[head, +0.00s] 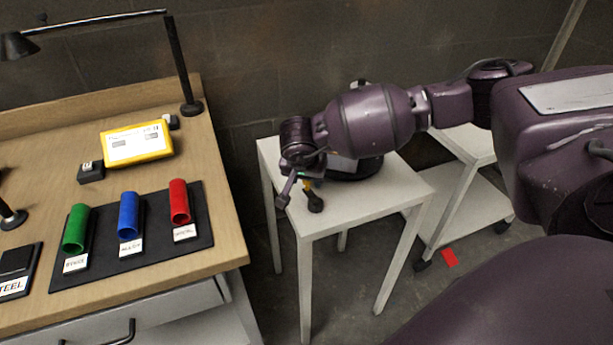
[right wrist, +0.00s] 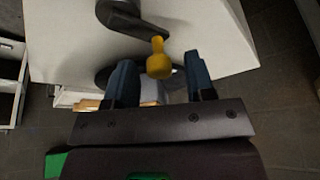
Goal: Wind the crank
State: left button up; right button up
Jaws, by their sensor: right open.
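The crank's dark round base (head: 357,168) stands on a small white table, partly hidden behind my right arm. Its yellow knob (head: 307,184) shows just behind the fingers of my right gripper (head: 299,203). In the right wrist view, the yellow knob (right wrist: 158,62) hangs from the end of a dark crank arm (right wrist: 134,19). There the right gripper (right wrist: 160,72) is open, with one blue-grey finger on each side of the knob. I see gaps between the knob and both fingers. My left gripper is not in view.
The white table (head: 402,209) has bare room at its front. At left, a wooden bench (head: 224,232) holds a black mat (head: 206,232) with green, blue and red tubes, a yellow box (head: 136,144) and a lamp (head: 180,62). A white cart (head: 470,205) stands behind at right.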

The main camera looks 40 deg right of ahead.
jog(key=p+v, duration=0.1)
jog(key=v, duration=0.9)
jog(key=shift+r+p, duration=0.35)
jog(key=shift+r, duration=0.05)
